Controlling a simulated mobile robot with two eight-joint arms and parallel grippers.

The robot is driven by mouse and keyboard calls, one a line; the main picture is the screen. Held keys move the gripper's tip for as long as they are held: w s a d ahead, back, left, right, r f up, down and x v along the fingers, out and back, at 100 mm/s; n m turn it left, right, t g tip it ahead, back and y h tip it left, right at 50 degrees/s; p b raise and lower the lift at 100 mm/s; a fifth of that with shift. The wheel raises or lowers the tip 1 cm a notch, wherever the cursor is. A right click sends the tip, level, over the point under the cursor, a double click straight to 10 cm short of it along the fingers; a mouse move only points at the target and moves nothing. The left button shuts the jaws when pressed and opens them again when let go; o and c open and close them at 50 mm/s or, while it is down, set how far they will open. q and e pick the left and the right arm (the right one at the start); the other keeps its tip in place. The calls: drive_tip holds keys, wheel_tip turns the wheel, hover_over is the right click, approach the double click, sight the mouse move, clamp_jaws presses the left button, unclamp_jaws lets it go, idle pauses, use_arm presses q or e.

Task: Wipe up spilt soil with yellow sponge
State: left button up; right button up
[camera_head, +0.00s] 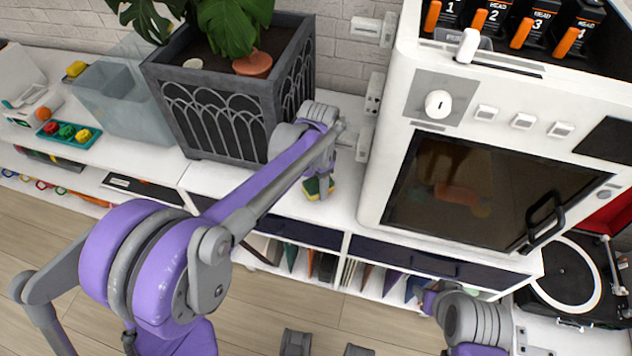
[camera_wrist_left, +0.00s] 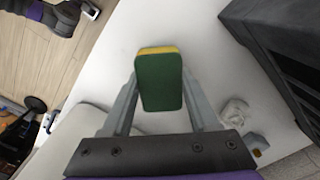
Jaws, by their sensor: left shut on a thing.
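The sponge (camera_head: 320,187) is yellow on one side and dark green on the other. It is at the white cabinet top between the planter and the white machine. My left gripper (camera_head: 318,180) is shut on it. In the left wrist view the sponge (camera_wrist_left: 158,82) sits between the two grey fingers of the left gripper (camera_wrist_left: 160,88), green face toward the camera. I cannot tell whether it touches the surface. No spilt soil can be made out on the white surface in either view.
A dark grey planter (camera_head: 222,105) with a leafy plant stands left of the gripper. The white machine (camera_head: 395,130) with a dark glass door stands close on the right. A translucent bin (camera_head: 125,100) and a teal tray (camera_head: 68,133) are farther left. A turntable (camera_head: 565,275) is far right.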

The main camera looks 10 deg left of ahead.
sight(313, 213)
use_arm(q)
drive_tip(key=shift+s+d, duration=0.3)
drive_tip(key=shift+d, duration=0.15)
drive_tip(key=shift+s+d, duration=0.15)
drive_tip(key=shift+s, duration=0.7)
drive_tip(key=shift+s+a, duration=0.3)
drive_tip(key=shift+s, duration=0.25)
drive_tip(key=shift+s+a+f, duration=0.1)
drive_tip(key=shift+s+f, duration=0.05)
drive_tip(key=shift+s, duration=1.55)
use_arm(e)
drive_tip(key=shift+w+d+f, duration=0.1)
drive_tip(key=shift+d+f, duration=0.05)
drive_tip(key=shift+d, duration=0.05)
use_arm(q)
drive_tip(key=shift+w+r+p, duration=0.1)
drive_tip(key=shift+r+p, duration=1.9)
drive_tip(key=shift+r, duration=1)
use_arm(e)
drive_tip(key=shift+w+r, duration=0.25)
drive_tip(key=shift+r, duration=0.9)
drive_tip(key=shift+w+r, duration=0.2)
drive_tip(key=shift+r, duration=0.9)
